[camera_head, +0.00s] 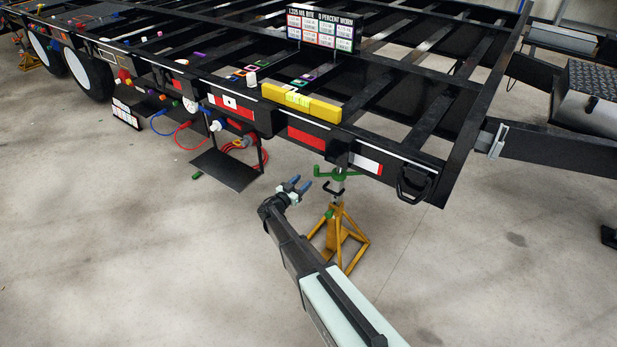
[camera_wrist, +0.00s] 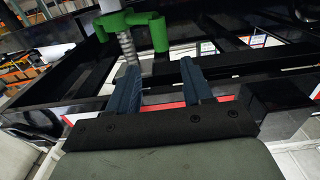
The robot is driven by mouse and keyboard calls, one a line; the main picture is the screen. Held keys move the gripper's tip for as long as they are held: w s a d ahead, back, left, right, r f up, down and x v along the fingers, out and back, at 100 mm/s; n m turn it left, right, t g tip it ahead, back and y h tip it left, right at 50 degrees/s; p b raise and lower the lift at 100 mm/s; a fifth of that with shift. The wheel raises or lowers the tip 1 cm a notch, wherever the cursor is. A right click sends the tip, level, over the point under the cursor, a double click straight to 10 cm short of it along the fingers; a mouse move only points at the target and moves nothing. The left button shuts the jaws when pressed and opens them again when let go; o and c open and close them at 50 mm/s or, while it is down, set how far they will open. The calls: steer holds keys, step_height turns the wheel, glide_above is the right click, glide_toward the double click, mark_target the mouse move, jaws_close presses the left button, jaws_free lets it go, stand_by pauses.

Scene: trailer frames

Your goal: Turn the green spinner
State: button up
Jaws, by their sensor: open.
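The green spinner (camera_head: 323,173) sits at the top of a yellow jack stand (camera_head: 331,238), under the edge of the black trailer frame. In the wrist view the green spinner (camera_wrist: 134,27) is at the upper middle, with a grey threaded screw (camera_wrist: 127,48) below its hub. My gripper (camera_head: 303,184) is open and empty, just left of the stand in the head view. In the wrist view my gripper's blue fingers (camera_wrist: 160,72) point toward the spinner, with the spinner beyond the fingertips. I cannot tell whether a finger touches the screw.
The black trailer frame (camera_head: 464,103) spans above and behind the stand. A yellow level (camera_head: 300,103) lies on it. A dark shelf (camera_head: 226,170) hangs left of my gripper, and a black loop handle (camera_head: 413,185) is to the right. The floor in front is clear.

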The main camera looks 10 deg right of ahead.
steer(key=shift+v, duration=1.5)
